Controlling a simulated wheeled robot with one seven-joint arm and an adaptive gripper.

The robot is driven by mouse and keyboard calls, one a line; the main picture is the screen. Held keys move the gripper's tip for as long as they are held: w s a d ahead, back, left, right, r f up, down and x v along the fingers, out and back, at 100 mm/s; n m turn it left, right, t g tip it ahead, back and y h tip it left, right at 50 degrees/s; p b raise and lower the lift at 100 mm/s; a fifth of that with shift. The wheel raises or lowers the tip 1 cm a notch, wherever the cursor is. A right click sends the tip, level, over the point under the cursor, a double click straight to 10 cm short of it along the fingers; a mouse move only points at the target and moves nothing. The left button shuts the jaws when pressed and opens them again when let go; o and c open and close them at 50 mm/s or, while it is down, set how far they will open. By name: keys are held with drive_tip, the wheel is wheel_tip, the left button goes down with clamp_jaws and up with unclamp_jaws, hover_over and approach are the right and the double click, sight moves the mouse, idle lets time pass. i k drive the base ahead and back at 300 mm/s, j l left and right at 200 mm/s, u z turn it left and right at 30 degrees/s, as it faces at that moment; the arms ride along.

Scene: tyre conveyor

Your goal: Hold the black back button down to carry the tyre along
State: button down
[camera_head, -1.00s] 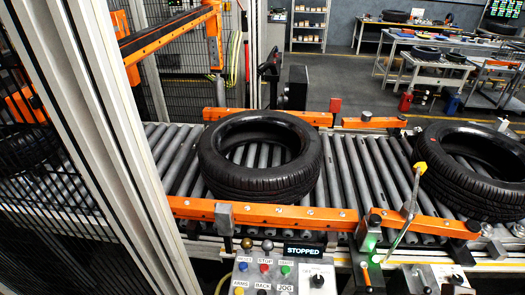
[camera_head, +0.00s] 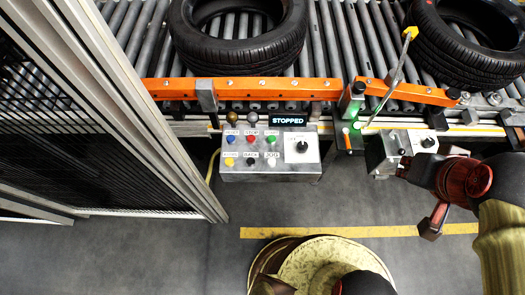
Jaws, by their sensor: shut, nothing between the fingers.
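The grey control panel (camera_head: 293,170) stands in front of the conveyor. Its black back button (camera_head: 251,161) is in the lower row, between a yellow button (camera_head: 230,162) and a white one (camera_head: 271,162). Nothing touches it. A small screen (camera_head: 288,120) on the panel reads STOPPED. The tyre (camera_head: 240,50) lies flat on the rollers behind the panel, its top cut off by the frame. My gripper (camera_head: 431,222), red and dark, is at the right, well apart from the black button. It is shut and empty; its fingertips are hard to make out.
A second tyre (camera_head: 468,60) lies on the rollers at the right. An orange rail (camera_head: 260,88) runs between tyre and panel. A smaller box with a knob (camera_head: 410,143) stands near my gripper. A mesh fence (camera_head: 90,140) is at the left.

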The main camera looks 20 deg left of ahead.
sight(250, 162)
drive_tip(key=k+j+z, duration=0.1)
drive_tip(key=j+z, duration=0.2)
drive_tip(key=k+j+z, duration=0.1)
drive_tip(key=j+z, duration=0.25)
drive_tip(key=k+j+z, duration=0.15)
drive_tip(key=z, duration=0.15)
drive_tip(key=k+j+z, duration=0.1)
drive_tip(key=k+j, duration=0.4)
drive_tip(key=j, duration=0.2)
drive_tip(key=k+j+z, duration=0.15)
drive_tip(key=k+j, duration=0.4)
drive_tip(key=j, duration=0.15)
